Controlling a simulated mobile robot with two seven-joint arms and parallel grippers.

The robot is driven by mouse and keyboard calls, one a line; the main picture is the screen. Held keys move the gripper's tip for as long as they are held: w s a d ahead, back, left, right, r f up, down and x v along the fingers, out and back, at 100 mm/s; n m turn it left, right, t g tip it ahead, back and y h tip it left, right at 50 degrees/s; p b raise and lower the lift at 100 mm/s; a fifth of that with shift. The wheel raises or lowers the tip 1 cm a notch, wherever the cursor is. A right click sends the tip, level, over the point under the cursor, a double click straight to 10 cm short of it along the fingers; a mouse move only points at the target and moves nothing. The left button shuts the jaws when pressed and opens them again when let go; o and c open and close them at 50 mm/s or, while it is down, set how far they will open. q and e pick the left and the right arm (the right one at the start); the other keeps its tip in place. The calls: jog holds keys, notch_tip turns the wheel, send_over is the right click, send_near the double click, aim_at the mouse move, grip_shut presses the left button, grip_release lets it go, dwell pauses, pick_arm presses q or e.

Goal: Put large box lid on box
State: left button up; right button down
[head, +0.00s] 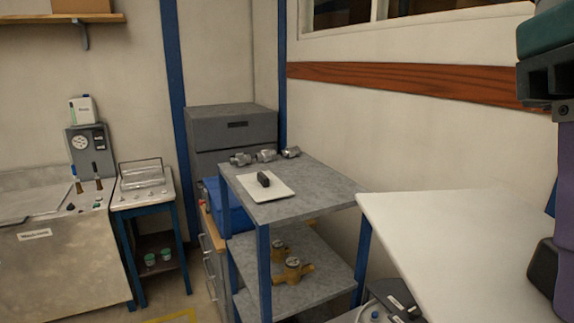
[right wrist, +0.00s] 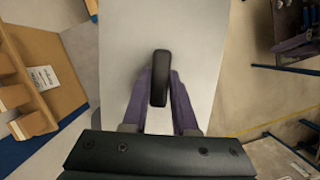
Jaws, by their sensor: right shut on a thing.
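The large box lid is a flat white panel with a black handle (right wrist: 159,78). My right gripper (right wrist: 159,92) is shut on this handle, with a purple finger on each side. A large white panel (head: 450,235), which appears to be this lid, fills the lower right of the head view. My right arm hangs at the right edge there, and the grip itself is not clear. A smaller white lid (head: 285,191) with a black handle lies on the grey cart. I cannot tell which container is the large box. My left gripper is not in view.
The grey cart (head: 300,212) carries metal fittings (head: 265,156) at its back edge and brass meters (head: 292,268) below. Dark equipment (head: 395,300) sits low between cart and panel. A grey cabinet (head: 230,130) stands behind. A testbench (head: 60,255) is at left.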

jog(key=shift+s+r, duration=0.1)
jog(key=shift+r, duration=0.3)
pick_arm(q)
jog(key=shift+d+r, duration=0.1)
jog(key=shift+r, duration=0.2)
pick_arm(e)
jog(key=shift+f, duration=0.1)
jog(key=shift+f, duration=0.2)
pick_arm(q)
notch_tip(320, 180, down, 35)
jog(key=b, duration=3.5)
pick_arm(e)
jog(key=w+d+f+n+t+h, duration=0.1)
jog(key=f+n, duration=0.5)
jog(key=f, duration=0.6)
jog(key=w+d+f+n+t+h, duration=0.1)
jog(key=w+f+n, duration=0.3)
jog(key=f, duration=0.8)
jog(key=w+d+f+n+t+h, duration=0.1)
jog(key=w+d+f+n, duration=0.1)
jog(key=f+n, duration=0.6)
notch_tip(320, 180, down, 5)
jog(key=shift+w+d+f, duration=0.1)
jog(key=shift+w+d, duration=0.05)
jog(key=shift+w, duration=0.3)
